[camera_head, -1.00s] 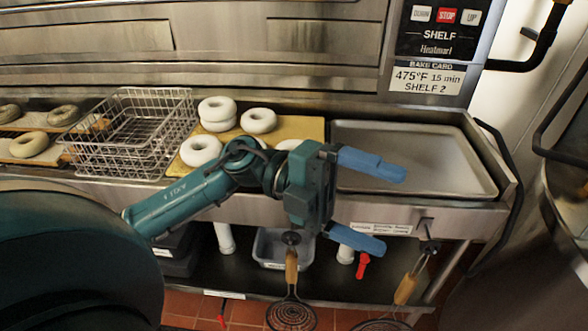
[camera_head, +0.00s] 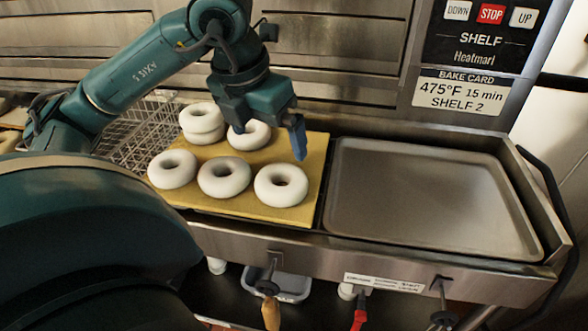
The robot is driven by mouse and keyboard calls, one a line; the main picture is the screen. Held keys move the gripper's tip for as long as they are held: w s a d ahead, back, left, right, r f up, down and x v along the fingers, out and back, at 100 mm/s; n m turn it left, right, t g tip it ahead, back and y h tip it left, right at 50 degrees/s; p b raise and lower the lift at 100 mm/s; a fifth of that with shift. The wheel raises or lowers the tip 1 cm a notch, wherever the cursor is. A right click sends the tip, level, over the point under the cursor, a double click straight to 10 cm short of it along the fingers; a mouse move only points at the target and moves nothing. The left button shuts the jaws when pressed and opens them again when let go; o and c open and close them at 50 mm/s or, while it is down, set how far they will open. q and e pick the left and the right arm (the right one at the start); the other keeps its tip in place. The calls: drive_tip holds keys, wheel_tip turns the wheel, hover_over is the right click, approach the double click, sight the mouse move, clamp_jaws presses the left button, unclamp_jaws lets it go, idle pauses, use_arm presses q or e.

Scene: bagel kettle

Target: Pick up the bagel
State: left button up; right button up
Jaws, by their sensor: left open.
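Several pale, ring-shaped bagels lie on a yellow board. A front row holds a left bagel (camera_head: 172,181), a middle bagel (camera_head: 224,190) and a right bagel (camera_head: 281,198). Behind them, two bagels (camera_head: 203,137) are stacked at the left, and a single back bagel (camera_head: 244,142) is partly covered by my gripper. My left gripper (camera_head: 298,140) is open and empty above the board's back right part, its blue finger pointing down. Only one finger shows clearly; the other is hidden. The finger is above and behind the right front bagel, apart from it. My right gripper is not in view.
The yellow board (camera_head: 312,168) rests on a steel counter. An empty metal tray (camera_head: 430,205) is at its right. A wire basket (camera_head: 140,140) stands at the left, partly behind my arm. The oven front with its control panel (camera_head: 490,45) rises close behind the board.

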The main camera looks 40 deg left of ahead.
use_arm(q)
drive_tip(key=b, duration=0.1)
approach(280, 175)
drive_tip(key=f, duration=0.1)
drive_tip(key=d, duration=0.1)
drive_tip(key=f, duration=0.1)
drive_tip(key=shift+s+d+f, duration=0.2)
drive_tip(key=shift+s+f, duration=0.1)
drive_tip(key=shift+w+x, duration=0.2)
drive_tip(key=shift+x, duration=2.75)
drive_tip(key=shift+a+r, duration=0.1)
drive_tip(key=shift+c, duration=0.2)
drive_tip(key=c, duration=0.6)
